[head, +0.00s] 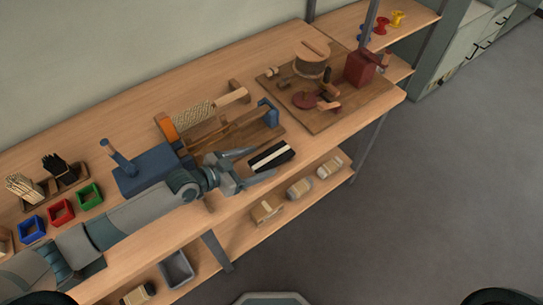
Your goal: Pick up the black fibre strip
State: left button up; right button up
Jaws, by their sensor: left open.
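A small striped piece, black along both long sides with a pale band between, lies on the bench near its front edge; its black strip (265,154) is on the far side of the pale band. I cannot tell whether the stripes are separate pieces. A bundle of black fibres (58,167) stands in a wooden holder at the far left. My right gripper is out of view.
A blue clamp-like device (147,169) and a wooden fixture (235,135) stand just behind my left gripper. A wooden board (335,121) with tools lies to the right. Blue, red and green bins (61,212) sit at left. Wrapped blocks (300,187) lie on the lower shelf.

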aim_at(270, 158)
pick_arm(q)
jog(key=shift+p+x, duration=0.35)
jog(key=shift+x, duration=1.25)
jog(key=shift+a+f, duration=0.1)
jog(key=shift+f, duration=0.05)
jog(key=shift+c, duration=0.4)
jog(key=c, duration=1.1)
